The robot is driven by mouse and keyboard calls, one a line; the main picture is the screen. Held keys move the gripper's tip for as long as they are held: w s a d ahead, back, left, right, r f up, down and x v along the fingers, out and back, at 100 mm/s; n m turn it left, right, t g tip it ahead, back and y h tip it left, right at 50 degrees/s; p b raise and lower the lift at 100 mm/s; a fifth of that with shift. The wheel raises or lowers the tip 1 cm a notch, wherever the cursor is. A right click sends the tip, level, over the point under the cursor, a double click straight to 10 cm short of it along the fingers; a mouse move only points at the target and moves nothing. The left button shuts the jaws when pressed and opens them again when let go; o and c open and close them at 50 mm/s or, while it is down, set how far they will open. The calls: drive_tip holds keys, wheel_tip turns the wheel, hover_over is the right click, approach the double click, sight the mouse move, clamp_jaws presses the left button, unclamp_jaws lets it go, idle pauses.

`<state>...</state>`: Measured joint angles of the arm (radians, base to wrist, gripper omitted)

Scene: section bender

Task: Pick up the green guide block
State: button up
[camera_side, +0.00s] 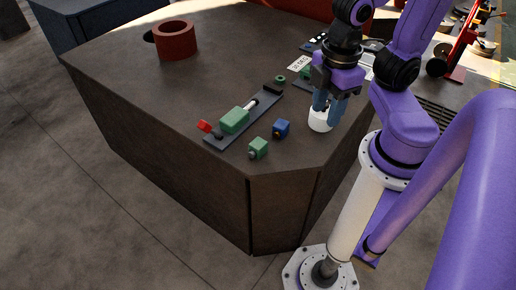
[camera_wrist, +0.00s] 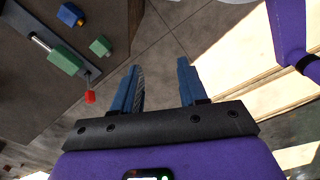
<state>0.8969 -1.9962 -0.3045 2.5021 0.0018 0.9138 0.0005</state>
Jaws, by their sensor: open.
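A small green block (camera_side: 258,148) with a short peg in its side lies near the table's front edge; it also shows in the wrist view (camera_wrist: 100,46). A longer green block (camera_side: 235,120) sits on a dark plate, and in the wrist view (camera_wrist: 65,60) it is beside the small one. I cannot tell for sure which is the guide block. My gripper (camera_side: 327,104) points down to the right of both, apart from them. Its two blue fingers are open, and the wrist view (camera_wrist: 160,68) shows nothing between them.
A small blue block (camera_side: 281,128) lies close to the small green one. A white cylinder (camera_side: 320,121) stands just below my fingers in the side view. A red block (camera_side: 204,126) is at the plate's near end. A red ring (camera_side: 175,40) stands at the back left, with bare table around it.

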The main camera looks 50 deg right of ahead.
idle(0.3)
drive_tip(key=o, duration=0.6)
drive_tip(key=shift+o, duration=0.2)
